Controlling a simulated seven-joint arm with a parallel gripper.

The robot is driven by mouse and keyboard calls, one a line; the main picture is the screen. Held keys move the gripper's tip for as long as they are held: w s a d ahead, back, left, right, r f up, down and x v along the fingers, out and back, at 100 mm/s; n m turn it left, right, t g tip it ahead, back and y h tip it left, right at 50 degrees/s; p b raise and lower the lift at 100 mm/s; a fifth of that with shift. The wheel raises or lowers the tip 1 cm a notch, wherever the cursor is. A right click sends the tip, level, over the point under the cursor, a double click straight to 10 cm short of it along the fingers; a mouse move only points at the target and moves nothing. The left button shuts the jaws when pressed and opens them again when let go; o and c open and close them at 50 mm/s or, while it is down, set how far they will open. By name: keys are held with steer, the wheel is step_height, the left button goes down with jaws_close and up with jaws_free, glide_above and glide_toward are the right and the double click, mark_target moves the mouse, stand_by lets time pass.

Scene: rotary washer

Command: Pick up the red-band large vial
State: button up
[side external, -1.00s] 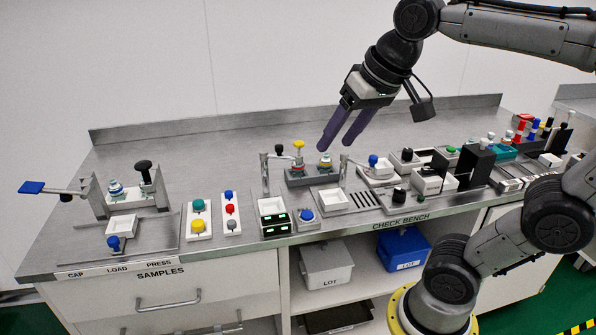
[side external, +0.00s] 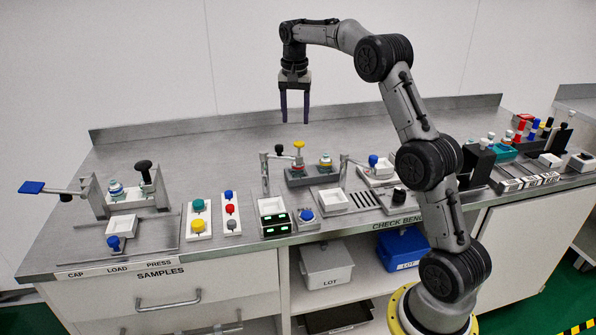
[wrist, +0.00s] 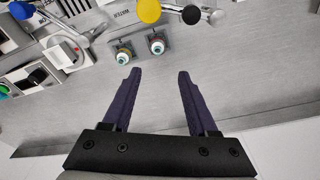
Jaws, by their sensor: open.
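The wrist view shows both, left vial (wrist: 123,55) and right vial (wrist: 157,45), with pale tops; no red band is readable. Red-marked upright pieces (side external: 519,133) stand at the bench's far right, too small to identify. My gripper (side external: 295,117) is open and empty, pointing down high above the bench; its fingers (wrist: 157,76) are apart near the vials in the wrist view.
The yellow knob (side external: 299,145) and a black knob (side external: 279,149) rise near the block. A press stand (side external: 149,190) with another vial (side external: 116,188) is at left. Button panels (side external: 200,219) line the front. The bench behind the block is clear. My arm hides part of the right side.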

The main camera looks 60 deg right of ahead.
step_height(320, 180, down, 2)
steer(key=d, duration=0.1)
glide_above(298, 168)
steer(key=f, duration=0.7)
steer(key=shift+w+d+f, duration=0.1)
steer(key=shift+d, duration=0.25)
steer(key=shift+w+d+f, duration=0.15)
steer(key=shift+f, duration=0.75)
steer(key=shift+w+d+f, duration=0.1)
steer(key=shift+f, duration=0.75)
steer(key=shift+w+d+f, duration=0.15)
steer(key=shift+f, duration=0.75)
jaws_close()
steer(key=shift+s+f, duration=0.1)
steer(key=shift+f, duration=0.05)
